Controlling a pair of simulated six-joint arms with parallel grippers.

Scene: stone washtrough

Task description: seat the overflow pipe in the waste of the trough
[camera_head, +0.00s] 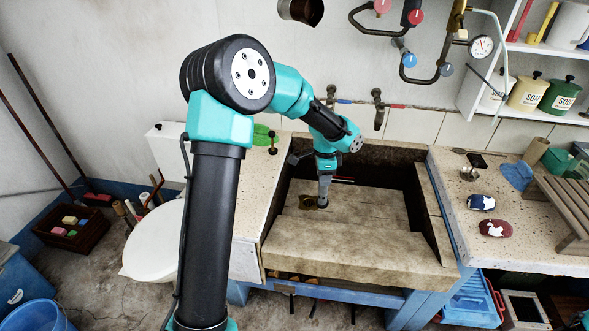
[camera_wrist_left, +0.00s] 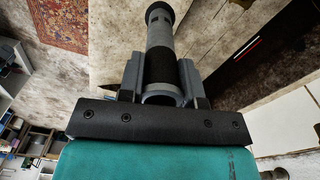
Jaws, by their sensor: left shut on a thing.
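My left gripper (camera_head: 324,176) reaches down into the stone trough (camera_head: 350,262). In the left wrist view the gripper (camera_wrist_left: 160,85) is shut on the overflow pipe (camera_wrist_left: 160,48), a grey tube with dark bands and a dark end ring. My right gripper is not in view.
Taps (camera_head: 378,108) and the back wall stand behind the trough. A speckled counter (camera_head: 530,215) with two painted stones, a wooden rack (camera_head: 565,215) and a sponge cloth lies to the right. A narrow ledge (camera_head: 262,190) borders the left side.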

